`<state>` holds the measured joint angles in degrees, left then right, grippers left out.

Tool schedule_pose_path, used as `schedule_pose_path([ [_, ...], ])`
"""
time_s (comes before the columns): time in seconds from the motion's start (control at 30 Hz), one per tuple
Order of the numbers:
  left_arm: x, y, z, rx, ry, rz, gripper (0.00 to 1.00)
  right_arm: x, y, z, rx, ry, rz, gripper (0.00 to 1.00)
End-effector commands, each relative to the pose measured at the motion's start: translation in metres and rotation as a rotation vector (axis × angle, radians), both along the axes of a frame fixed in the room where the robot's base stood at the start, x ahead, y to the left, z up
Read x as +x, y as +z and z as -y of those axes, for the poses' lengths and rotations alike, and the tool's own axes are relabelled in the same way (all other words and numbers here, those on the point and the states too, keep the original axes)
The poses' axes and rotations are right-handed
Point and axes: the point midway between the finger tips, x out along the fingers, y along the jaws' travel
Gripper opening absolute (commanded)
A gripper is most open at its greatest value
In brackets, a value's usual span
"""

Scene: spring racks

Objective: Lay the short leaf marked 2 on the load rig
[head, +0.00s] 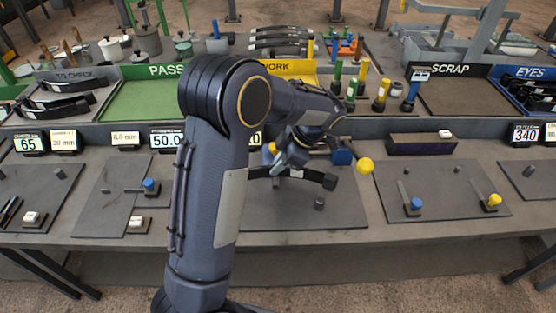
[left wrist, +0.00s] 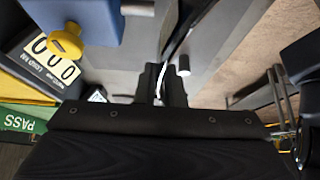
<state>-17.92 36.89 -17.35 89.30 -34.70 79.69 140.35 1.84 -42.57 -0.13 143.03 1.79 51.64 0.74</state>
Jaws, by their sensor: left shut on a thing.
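My left gripper (head: 290,165) reaches over the middle of the bench and is shut on a dark, curved leaf (head: 318,178). A small pale mark shows near the leaf's middle; I cannot read a number on it. The leaf lies crosswise over the dark plate of the load rig (head: 300,214); whether it touches the rig is unclear. The rig's blue block and yellow knob (head: 365,166) are just right of the gripper. In the left wrist view (left wrist: 164,85) the jaws hold the leaf nearly edge-on, beside the blue block (left wrist: 88,18) and a 000 counter (left wrist: 52,55). My right gripper is out of view.
Behind the bench are a green PASS tray (head: 150,97), a yellow WORK tray partly hidden by my arm, and a SCRAP tray (head: 455,98). Upright coloured gauges (head: 381,94) stand between them. Other test plates with pegs lie left and right. A short dark post (head: 320,204) stands on the rig plate.

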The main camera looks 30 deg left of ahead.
Motion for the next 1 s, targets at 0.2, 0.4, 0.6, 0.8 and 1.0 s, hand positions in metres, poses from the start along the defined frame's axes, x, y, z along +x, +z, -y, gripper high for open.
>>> schedule_pose_path([
  [0.2, 0.0, -0.021, 0.0, 0.001, -0.001, 0.0, 0.0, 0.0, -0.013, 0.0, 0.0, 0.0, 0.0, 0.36],
  [0.4, 0.0, -0.044, 0.0, 0.001, -0.002, 0.001, 0.0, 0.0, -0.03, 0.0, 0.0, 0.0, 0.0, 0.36],
  [0.6, 0.001, -0.064, 0.0, 0.001, -0.001, 0.001, 0.0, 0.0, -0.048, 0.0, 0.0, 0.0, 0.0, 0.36],
  [0.8, 0.001, -0.074, 0.0, 0.001, -0.001, 0.001, 0.0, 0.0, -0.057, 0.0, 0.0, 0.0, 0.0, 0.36],
  [1.0, 0.001, -0.074, 0.0, 0.001, -0.001, 0.001, 0.0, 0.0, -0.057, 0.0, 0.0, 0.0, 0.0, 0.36],
])
